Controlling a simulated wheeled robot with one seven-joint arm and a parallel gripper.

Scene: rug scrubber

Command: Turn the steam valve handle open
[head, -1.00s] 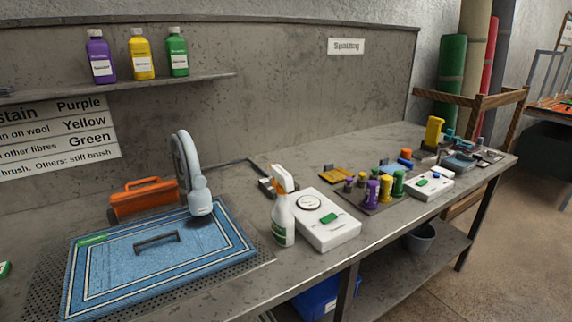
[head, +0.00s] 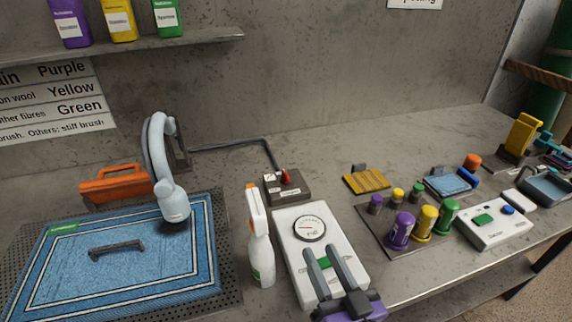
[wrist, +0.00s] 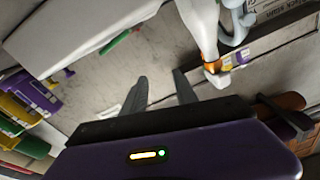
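The steam valve appears to be the red handle (head: 285,177) on a dark grey labelled box (head: 290,191) on the bench, with a dark pipe (head: 230,147) running from it to the left along the wall. My gripper (head: 322,250) is in front of and below the valve, above the white gauge box. Its two grey fingers are apart with nothing between them. The wrist view shows the fingers (wrist: 160,76) spread and empty. I cannot make out the valve handle clearly there.
A spray bottle (head: 260,245) stands left of the white gauge box (head: 297,222). A pale steam arm (head: 158,150) rises beside the blue rug (head: 165,262). Purple, yellow and green pots (head: 401,231) stand to the right. Bench behind the valve is clear.

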